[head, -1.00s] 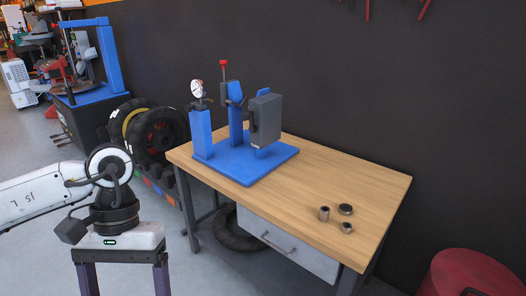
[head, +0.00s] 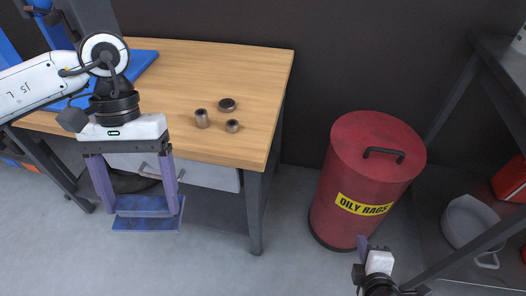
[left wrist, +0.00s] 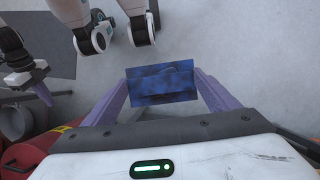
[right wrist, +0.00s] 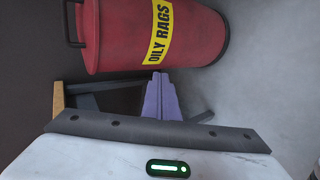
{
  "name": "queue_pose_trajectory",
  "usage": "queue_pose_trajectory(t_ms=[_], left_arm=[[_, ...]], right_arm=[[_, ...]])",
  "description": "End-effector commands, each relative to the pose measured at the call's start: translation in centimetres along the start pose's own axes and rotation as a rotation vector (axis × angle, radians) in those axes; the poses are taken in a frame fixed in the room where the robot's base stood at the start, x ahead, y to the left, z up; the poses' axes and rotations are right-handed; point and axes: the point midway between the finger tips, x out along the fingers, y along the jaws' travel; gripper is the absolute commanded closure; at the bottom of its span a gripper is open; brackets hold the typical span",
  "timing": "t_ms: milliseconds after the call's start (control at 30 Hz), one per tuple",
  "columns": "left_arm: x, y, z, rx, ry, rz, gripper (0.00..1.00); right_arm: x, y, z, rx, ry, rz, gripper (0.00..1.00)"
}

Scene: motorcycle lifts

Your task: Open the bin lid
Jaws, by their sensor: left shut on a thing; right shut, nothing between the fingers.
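The red bin (head: 352,205) stands on the floor right of the workbench, with a yellow "OILY RAGS" label. Its round red lid (head: 350,140) is shut and has a black handle (head: 384,152) on top. The bin also shows in the right wrist view (right wrist: 205,35). My left gripper (head: 146,208) is shut on a flat blue rag (head: 147,224), in front of the workbench and well left of the bin. The rag also shows in the left wrist view (left wrist: 160,84). My right gripper (head: 364,243) is shut and empty, low in front of the bin; its fingers also show in the right wrist view (right wrist: 160,98).
The wooden workbench (head: 245,75) carries several small metal parts, including a cylinder (head: 202,118), and a blue fixture base. A dark metal frame (head: 460,90) and a grey pan (head: 470,220) are right of the bin. Floor in front is clear.

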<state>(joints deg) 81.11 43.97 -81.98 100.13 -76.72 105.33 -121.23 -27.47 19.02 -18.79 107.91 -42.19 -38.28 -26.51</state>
Motion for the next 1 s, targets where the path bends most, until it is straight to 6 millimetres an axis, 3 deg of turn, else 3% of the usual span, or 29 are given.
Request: queue_pose_trajectory(t_ms=[33, 133, 300, 400, 667, 1000], left_arm=[[3.1, 0.1, -1.4, 0.001, 0.001, 0.000, 0.48], [5.9, 0.1, -2.6, 0.002, 0.002, 0.000, 0.48], [9.7, 0.1, -4.1, 0.001, 0.002, 0.001, 0.48], [11.0, 0.1, -4.7, 0.001, 0.002, 0.001, 0.48], [11.9, 0.1, -5.1, 0.001, 0.002, 0.001, 0.48], [12.7, 0.1, -5.4, 0.001, 0.001, 0.001, 0.48]], right_arm=[[2.7, -0.3, 1.3, -0.193, -0.050, 0.076, 1.00], [5.0, 2.3, 3.3, -0.564, -0.176, 0.221, 1.00], [6.4, 7.0, 4.5, -1.068, -0.418, 0.433, 1.00], [6.2, 9.0, 4.5, -1.261, -0.540, 0.518, 1.00], [5.8, 11.6, 4.0, -1.443, -0.675, 0.604, 1.00], [9.7, 15.9, 4.3, -1.439, -0.676, 0.604, 1.00]])
